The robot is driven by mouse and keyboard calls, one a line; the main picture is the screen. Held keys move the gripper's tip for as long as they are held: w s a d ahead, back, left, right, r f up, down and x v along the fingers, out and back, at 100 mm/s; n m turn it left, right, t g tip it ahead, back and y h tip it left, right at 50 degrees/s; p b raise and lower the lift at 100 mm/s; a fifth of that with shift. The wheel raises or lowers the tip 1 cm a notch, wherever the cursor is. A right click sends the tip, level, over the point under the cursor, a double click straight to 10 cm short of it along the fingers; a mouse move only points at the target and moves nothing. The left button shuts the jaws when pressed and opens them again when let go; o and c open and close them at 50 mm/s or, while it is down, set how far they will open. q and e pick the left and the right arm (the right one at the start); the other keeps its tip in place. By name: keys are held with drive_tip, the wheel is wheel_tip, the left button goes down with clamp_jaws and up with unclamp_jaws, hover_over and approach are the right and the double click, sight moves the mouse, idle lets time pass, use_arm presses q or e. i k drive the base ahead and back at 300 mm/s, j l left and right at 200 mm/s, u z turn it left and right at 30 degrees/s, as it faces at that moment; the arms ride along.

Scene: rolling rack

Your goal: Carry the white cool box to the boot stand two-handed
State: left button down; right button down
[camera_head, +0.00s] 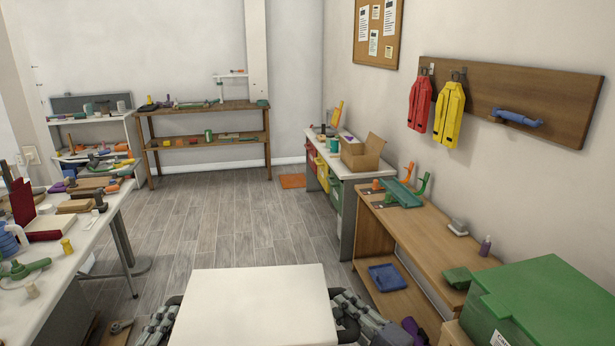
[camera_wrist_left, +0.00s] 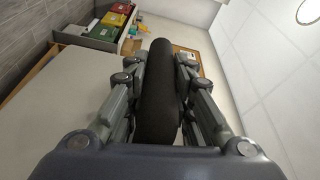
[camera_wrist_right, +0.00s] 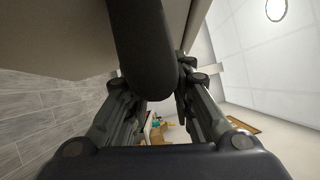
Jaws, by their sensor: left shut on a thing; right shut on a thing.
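The white cool box (camera_head: 255,308) is at the bottom centre of the head view, in front of me, its flat lid up and looking level. My left gripper (camera_head: 168,312) is at its left side and my right gripper (camera_head: 345,312) at its right side. In the left wrist view, the left gripper is shut on a thick black handle (camera_wrist_left: 158,90) beside the box's pale wall (camera_wrist_left: 60,105). In the right wrist view, the right gripper is shut on the other black handle (camera_wrist_right: 145,45). The box's underside is hidden. I cannot tell which furniture is the boot stand.
A cluttered white table (camera_head: 75,235) stands at left. A wooden bench (camera_head: 425,235) with a green tray (camera_head: 398,193) and a large green box (camera_head: 545,300) are at right. A white counter (camera_head: 345,172) with an open carton and a low wooden rack (camera_head: 205,145) stand beyond. The middle floor is clear.

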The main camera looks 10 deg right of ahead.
sight(425, 233)
drive_tip(key=i+l, duration=0.2)
drive_tip(key=i, duration=0.3)
drive_tip(key=i+l, duration=0.2)
drive_tip(key=i, duration=0.3)
drive_tip(key=i+l, duration=0.2)
drive_tip(key=i, duration=2.45)
drive_tip(key=i+z, duration=0.15)
drive_tip(key=z, duration=2)
